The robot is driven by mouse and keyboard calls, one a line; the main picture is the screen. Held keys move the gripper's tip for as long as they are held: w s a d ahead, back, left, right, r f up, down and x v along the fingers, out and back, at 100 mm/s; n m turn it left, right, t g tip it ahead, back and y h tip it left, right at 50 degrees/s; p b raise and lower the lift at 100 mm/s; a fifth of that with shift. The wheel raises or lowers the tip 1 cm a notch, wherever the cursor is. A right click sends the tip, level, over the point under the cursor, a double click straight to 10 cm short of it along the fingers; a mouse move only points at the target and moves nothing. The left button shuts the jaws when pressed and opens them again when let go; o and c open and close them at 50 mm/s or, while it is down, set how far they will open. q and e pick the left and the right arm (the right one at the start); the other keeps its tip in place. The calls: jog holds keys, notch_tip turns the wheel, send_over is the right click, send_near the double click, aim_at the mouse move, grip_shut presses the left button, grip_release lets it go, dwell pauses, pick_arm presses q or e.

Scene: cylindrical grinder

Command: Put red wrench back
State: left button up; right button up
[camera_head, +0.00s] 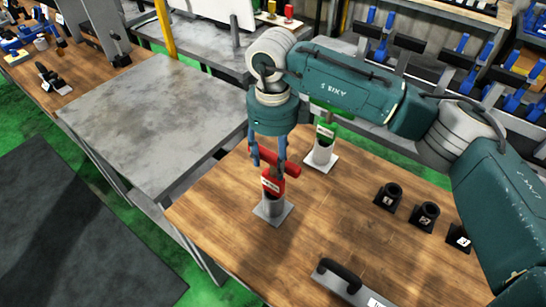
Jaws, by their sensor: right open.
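The red wrench (273,184) has a red T-shaped handle. It stands upright, its lower part inside a grey cylindrical holder (271,210) with a square base on the wooden table. My right gripper (267,163) points down from above, with its blue fingers apart around the top of the red handle. I cannot tell whether the fingers touch it. The gripper hides part of the handle's crossbar. My left gripper is not in view.
A green wrench (325,130) stands in a similar holder (320,154) just behind. Several black numbered sockets (425,215) sit on the right of the wooden table (330,220). A grey plate with a black handle (345,280) lies near the front. A bare grey table (155,120) is at left.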

jog(key=shift+r, duration=0.3)
notch_tip(320, 180, up, 4)
jog(key=b, duration=0.2)
jog(key=shift+w+b, duration=0.1)
jog(key=shift+b, duration=0.25)
notch_tip(320, 180, up, 8)
jog(key=b, duration=0.2)
jog(key=shift+f, duration=0.15)
